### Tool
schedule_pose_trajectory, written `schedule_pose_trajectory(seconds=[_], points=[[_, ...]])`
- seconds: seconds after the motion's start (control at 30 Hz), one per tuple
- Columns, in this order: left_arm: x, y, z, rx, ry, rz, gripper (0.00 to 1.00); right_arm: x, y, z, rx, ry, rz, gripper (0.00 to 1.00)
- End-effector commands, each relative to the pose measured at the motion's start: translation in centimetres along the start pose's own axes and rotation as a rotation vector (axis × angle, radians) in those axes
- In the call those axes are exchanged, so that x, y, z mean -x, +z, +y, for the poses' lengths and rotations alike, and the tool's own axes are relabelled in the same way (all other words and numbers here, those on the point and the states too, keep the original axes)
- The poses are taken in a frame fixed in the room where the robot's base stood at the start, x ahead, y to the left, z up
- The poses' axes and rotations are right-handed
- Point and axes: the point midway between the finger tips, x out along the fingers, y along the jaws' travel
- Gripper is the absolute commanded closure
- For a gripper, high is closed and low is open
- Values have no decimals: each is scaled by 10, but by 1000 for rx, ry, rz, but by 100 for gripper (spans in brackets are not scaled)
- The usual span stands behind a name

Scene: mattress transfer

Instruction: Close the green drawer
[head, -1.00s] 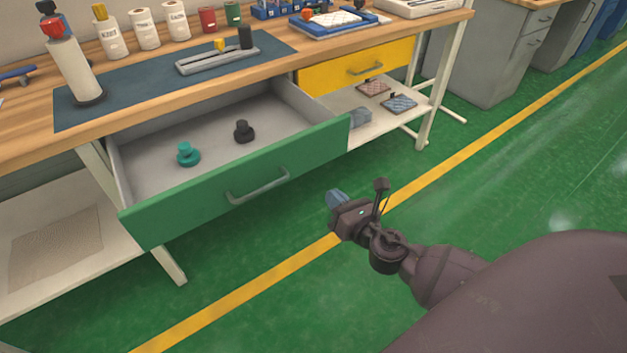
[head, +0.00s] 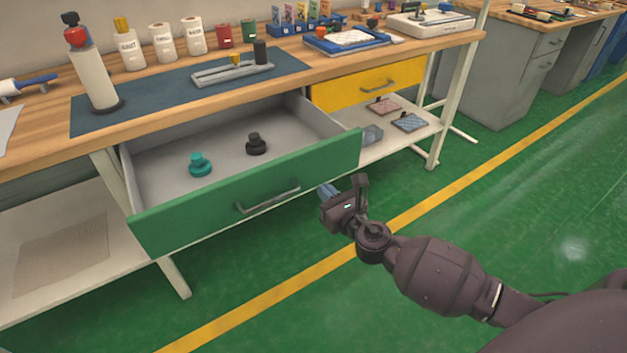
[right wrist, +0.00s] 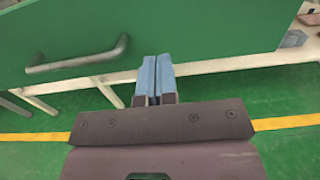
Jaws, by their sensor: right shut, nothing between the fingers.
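The green drawer (head: 190,219) is pulled out of the workbench. Its grey handle (head: 268,199) runs along the middle of the front panel. A teal knob-like part (head: 200,164) and a black one (head: 256,144) stand inside it. My right gripper (head: 325,190) is shut and empty, in front of the right part of the panel. In the right wrist view its blue fingers (right wrist: 154,76) lie together before the green panel (right wrist: 190,30), with the handle (right wrist: 80,57) to their left. I cannot tell if the fingertips touch the panel. My left gripper is not in view.
The yellow drawer (head: 368,82) at the right looks closed. A lower shelf (head: 428,128) with small pads is below it. The benchtop (head: 150,80) holds white bottles, a tall cylinder and trays. Green floor (head: 520,220) with a yellow line is clear at the right.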

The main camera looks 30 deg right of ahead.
Motion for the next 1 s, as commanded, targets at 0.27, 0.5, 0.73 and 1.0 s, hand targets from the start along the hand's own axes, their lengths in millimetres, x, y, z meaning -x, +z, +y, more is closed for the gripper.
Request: schedule_pose_trajectory(seconds=[0.27, 0.5, 0.73, 1.0], points=[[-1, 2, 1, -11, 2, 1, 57, -38, -3, 1, 0, 1, 3, 100], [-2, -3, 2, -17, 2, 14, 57, -52, -1, 0, -1, 0, 2, 100], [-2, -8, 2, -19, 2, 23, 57, -53, 0, 0, -1, 0, 1, 100], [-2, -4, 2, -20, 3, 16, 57, -56, -1, 0, -1, 0, 1, 100]])
